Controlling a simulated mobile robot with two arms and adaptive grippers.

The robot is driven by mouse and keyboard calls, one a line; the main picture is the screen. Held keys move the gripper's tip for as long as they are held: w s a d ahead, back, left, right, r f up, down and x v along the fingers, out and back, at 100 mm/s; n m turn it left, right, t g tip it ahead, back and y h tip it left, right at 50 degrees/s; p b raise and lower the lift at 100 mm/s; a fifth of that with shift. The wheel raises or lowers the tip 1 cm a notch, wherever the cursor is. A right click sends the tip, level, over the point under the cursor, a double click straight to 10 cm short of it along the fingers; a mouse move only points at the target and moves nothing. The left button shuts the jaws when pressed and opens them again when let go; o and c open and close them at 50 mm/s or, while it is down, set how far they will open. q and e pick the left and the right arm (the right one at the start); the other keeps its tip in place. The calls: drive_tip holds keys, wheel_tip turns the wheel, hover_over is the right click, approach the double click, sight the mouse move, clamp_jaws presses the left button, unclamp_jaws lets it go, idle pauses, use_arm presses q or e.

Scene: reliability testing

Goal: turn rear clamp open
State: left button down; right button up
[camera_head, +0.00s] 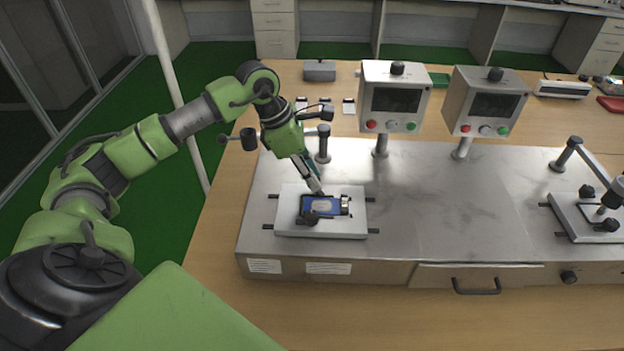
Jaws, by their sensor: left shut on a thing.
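The left test fixture is a pale plate (287,222) on the steel bench, with a blue device (332,207) lying flat on it. The front clamp, with a black knob (311,217), sits at the device's near edge. My left gripper (317,190) reaches down from behind to the device's far edge, where the rear clamp is. Its fingers are shut on the rear clamp, which they mostly hide. How far the clamp is turned cannot be made out. My right gripper is not in view.
Two control boxes (395,98) (484,103) stand on posts behind the fixture. A black post (322,144) rises just behind my left gripper. A second fixture (583,221) is at the right. The steel bench top (450,200) between the fixtures is clear.

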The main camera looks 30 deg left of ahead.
use_arm(q)
drive_tip(key=n+y+b, duration=0.1)
drive_tip(key=n, duration=0.1)
drive_tip(key=n+t+b, duration=0.1)
drive_tip(key=n+b, duration=0.1)
drive_tip(key=n, duration=0.1)
drive_tip(key=shift+d+f+n+y, duration=0.1)
drive_tip(key=shift+n+y, duration=0.2)
drive_tip(key=shift+y, duration=0.1)
drive_tip(key=shift+n+t+y+b, duration=0.4)
drive_tip(key=shift+n+y+b, duration=0.45)
drive_tip(key=shift+n, duration=1.35)
drive_tip(key=c, duration=1.8)
unclamp_jaws()
drive_tip(key=v, duration=1.2)
